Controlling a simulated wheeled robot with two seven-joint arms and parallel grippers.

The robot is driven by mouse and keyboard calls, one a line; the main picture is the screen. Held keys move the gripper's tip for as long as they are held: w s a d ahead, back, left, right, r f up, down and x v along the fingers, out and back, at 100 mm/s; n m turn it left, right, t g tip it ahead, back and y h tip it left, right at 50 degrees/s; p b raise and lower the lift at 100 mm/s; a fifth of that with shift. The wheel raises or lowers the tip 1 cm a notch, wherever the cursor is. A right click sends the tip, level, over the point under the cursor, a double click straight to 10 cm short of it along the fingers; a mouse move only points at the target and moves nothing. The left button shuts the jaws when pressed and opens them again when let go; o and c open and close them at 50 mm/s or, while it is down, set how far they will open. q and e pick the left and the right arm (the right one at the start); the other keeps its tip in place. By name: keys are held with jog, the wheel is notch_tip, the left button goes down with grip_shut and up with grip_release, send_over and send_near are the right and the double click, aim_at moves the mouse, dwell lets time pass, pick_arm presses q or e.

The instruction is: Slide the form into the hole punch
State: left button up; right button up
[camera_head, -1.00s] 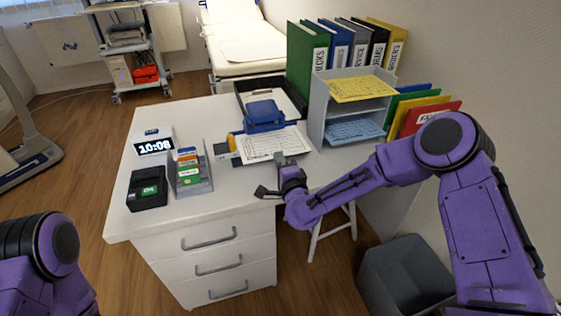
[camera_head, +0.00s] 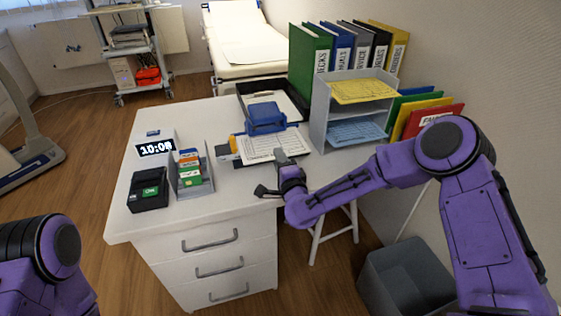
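My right gripper (camera_head: 271,173) is at the desk's front edge, just in front of the form. Its fingers are spread, with nothing visible between them. One fingertip is close to the form's near edge; whether it touches is unclear. My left gripper is out of view; only part of that arm shows at lower left.
A grey paper tray rack (camera_head: 318,112) stands close on the right, with binders (camera_head: 311,62) behind. A card holder (camera_head: 192,187), clock (camera_head: 155,148) and black card terminal (camera_head: 148,190) stand on the left. A bin (camera_head: 408,274) is on the floor.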

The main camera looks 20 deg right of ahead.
jog(key=s+b, duration=0.1)
jog(key=s, duration=0.9)
jog(key=shift+s+d, duration=0.15)
jog(key=shift+s, duration=0.1)
jog(key=s+d+f+n+g, duration=0.2)
jog(key=s+f+n+g, duration=0.2)
jog(key=s+f, duration=0.3)
jog(key=s+d+f+n+g, duration=0.1)
jog(key=s+f+n+g, duration=0.25)
jog(key=f, duration=0.55)
jog(key=s+d+f+n+g+h, duration=0.1)
jog(key=s+d+f+g, duration=0.1)
jog(key=s, duration=0.5)
jog(key=s+d+f+n+g+h+p, duration=0.1)
jog(key=s+d+f+g, duration=0.2)
jog(key=s, duration=0.5)
jog(key=s+d+f+n+g+h+p, duration=0.1)
jog(key=s+d+f, duration=0.3)
jog(key=s, duration=0.4)
jog(key=shift+d+f+g+h, duration=0.4)
jog(key=shift+d+g+h, duration=0.1)
jog(key=shift+d+g, duration=0.25)
